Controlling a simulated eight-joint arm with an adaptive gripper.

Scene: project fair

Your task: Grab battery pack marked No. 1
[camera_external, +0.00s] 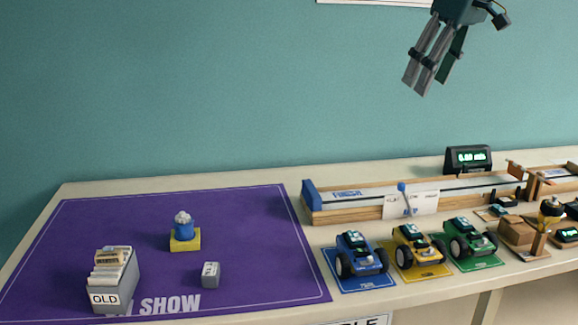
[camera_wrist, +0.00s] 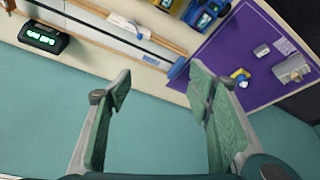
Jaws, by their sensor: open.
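My gripper (camera_external: 418,88) hangs high above the table's right half, against the teal wall, and is open and empty. In the wrist view its two green-padded fingers (camera_wrist: 160,88) stand wide apart with nothing between them. No label reading No. 1 is legible, so I cannot tell which thing is the battery pack. A small grey block (camera_external: 210,275) with unclear dark marks lies on the purple mat (camera_external: 120,225); it also shows in the wrist view (camera_wrist: 261,50). Toy cars in blue (camera_external: 359,256), yellow (camera_external: 416,246) and green (camera_external: 469,239) carry small dark units on top.
A grey box marked OLD (camera_external: 117,290), full of cards, and a blue item on a yellow base (camera_external: 185,240) stand on the mat. A long wooden track (camera_external: 340,210) and a lit display (camera_external: 468,159) are behind the cars. The mat's middle has free room.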

